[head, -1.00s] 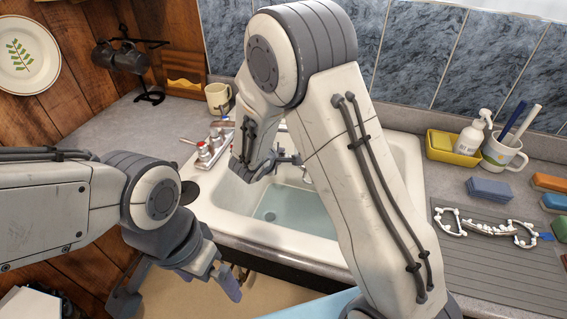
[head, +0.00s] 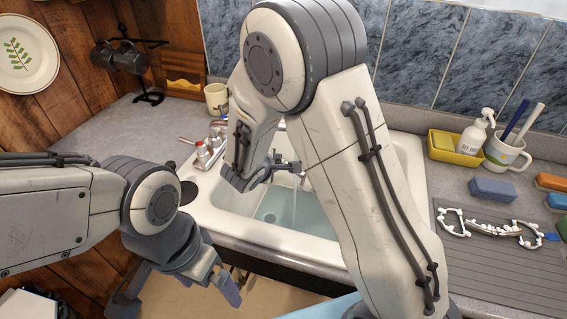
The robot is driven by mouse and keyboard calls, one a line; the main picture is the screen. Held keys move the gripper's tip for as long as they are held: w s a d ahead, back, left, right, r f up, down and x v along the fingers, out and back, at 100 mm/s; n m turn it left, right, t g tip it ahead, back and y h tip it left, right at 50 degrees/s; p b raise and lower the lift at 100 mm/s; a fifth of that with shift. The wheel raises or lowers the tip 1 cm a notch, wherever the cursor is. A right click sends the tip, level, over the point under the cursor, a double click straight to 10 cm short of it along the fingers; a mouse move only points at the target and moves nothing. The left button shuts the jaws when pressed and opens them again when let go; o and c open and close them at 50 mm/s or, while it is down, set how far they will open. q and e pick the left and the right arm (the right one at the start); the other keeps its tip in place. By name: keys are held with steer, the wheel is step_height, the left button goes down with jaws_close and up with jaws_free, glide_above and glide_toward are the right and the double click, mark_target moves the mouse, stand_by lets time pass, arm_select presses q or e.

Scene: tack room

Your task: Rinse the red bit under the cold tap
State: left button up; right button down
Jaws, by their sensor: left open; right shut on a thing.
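The sink (head: 408,165) holds pale blue water, and a thin stream of water (head: 294,205) falls into it. A tap fitting (head: 203,152) with a red top stands at the sink's left edge; my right arm hides part of the tap. My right gripper (head: 287,166) is over the basin, close to the top of the stream. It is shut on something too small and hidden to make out. I cannot pick out the red bit. My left gripper (head: 229,283) is open and empty in front of the sink, below the counter edge.
Several white bits (head: 490,229), one end with a blue tag, lie on a grey ribbed mat (head: 500,270) at right. Behind are a yellow tray (head: 455,155) with a soap bottle (head: 472,138), a mug (head: 505,155) and sponges (head: 492,190). A cream mug (head: 217,97) stands at the back left.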

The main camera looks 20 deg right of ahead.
steer(key=shift+w, duration=0.15)
stand_by(0.4)
steer(key=shift+w+d+b, duration=0.5)
steer(key=shift+w, duration=0.15)
stand_by(0.3)
